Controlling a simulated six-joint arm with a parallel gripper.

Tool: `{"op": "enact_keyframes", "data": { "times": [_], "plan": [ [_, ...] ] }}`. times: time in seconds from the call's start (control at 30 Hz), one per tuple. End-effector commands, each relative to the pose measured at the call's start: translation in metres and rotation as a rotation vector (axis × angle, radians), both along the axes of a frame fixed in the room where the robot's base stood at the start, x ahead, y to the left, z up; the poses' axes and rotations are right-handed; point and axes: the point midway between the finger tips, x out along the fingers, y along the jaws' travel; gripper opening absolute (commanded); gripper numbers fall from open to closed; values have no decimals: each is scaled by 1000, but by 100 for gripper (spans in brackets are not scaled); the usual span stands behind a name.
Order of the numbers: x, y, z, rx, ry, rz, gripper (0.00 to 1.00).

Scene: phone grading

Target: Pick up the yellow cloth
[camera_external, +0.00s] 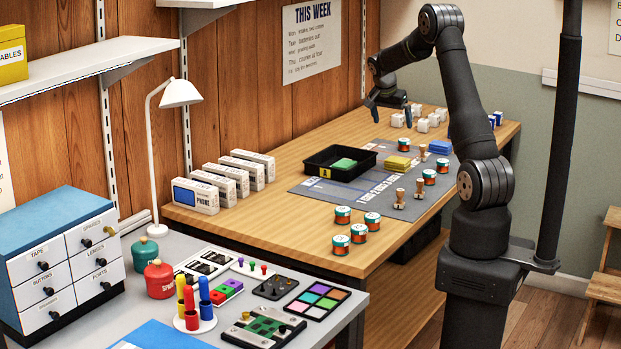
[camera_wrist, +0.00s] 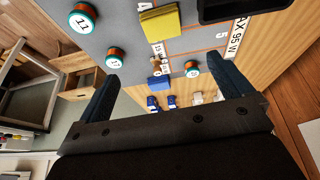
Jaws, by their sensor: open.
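The yellow cloth (camera_external: 397,165) lies folded as a thick flat block on the grey mat, just right of the black tray. It also shows at the top middle of the wrist view (camera_wrist: 160,22). My gripper (camera_external: 390,114) is raised over the far part of the bench, behind the yellow cloth and apart from it. In the wrist view, the fingers of my gripper (camera_wrist: 168,75) are spread wide with nothing held between them. The cloth shows beyond the fingertips.
A black tray (camera_external: 312,165) holds a green cloth (camera_external: 345,163). A blue cloth (camera_external: 440,147), wooden-handled stamps (camera_external: 400,198) and several numbered tins (camera_external: 429,177) stand around the yellow cloth. White boxes (camera_external: 422,125) stand at the far end.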

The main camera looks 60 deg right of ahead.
Motion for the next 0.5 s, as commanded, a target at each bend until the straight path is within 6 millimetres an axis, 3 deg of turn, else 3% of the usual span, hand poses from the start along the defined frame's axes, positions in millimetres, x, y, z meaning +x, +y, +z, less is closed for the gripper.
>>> {"op": "enact_keyframes", "data": {
  "times": [0.17,0.5],
  "plan": [
    [-1,-5,-21,-10,-1,4,96],
    [-1,-34,-88,-9,-1,4,96]
  ]
}}
